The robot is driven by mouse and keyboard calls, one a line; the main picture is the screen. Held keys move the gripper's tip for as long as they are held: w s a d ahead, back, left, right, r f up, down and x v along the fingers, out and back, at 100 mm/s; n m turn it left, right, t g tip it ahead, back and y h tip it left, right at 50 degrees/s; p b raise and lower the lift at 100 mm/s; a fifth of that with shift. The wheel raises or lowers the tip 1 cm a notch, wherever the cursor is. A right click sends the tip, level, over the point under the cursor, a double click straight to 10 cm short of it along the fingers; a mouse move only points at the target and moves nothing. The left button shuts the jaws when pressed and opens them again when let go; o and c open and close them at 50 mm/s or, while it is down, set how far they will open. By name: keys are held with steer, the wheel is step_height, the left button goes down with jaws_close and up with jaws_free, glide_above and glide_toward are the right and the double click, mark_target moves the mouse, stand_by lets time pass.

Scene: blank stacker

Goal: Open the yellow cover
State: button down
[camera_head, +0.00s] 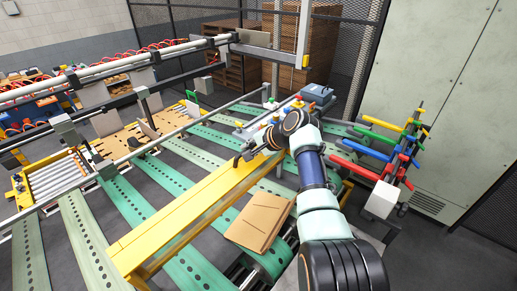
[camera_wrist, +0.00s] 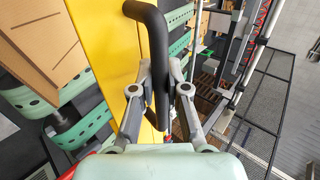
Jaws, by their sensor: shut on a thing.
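The yellow cover (camera_head: 185,206) is a long beam-like panel that runs diagonally across the green conveyor belts. It lies low and looks closed. In the wrist view the yellow cover (camera_wrist: 107,42) fills the left-centre and carries a black bar handle (camera_wrist: 158,50). My gripper (camera_head: 243,158) is at the far end of the cover. In the wrist view my gripper (camera_wrist: 160,85) has its two fingers on either side of the handle, shut on it. The contact points of the fingertips are partly hidden by the handle.
Brown cardboard blanks (camera_head: 258,222) lie on the belts right of the cover. A blue-grey box (camera_head: 318,93) with buttons stands behind my arm. A rack with coloured arms (camera_head: 375,140) stands at the right. A metal rail (camera_head: 120,65) crosses the upper left.

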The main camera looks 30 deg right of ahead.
steer(key=shift+w, duration=0.35)
stand_by(0.3)
steer(key=c, duration=1.2)
jaws_free()
steer(key=shift+o, duration=0.2)
steer(key=shift+r, duration=0.1)
steer(key=shift+s+d+r, duration=0.1)
steer(key=shift+s+r, duration=0.25)
steer(key=shift+r, duration=0.05)
steer(key=v, duration=1)
steer(key=shift+s+r, duration=0.3)
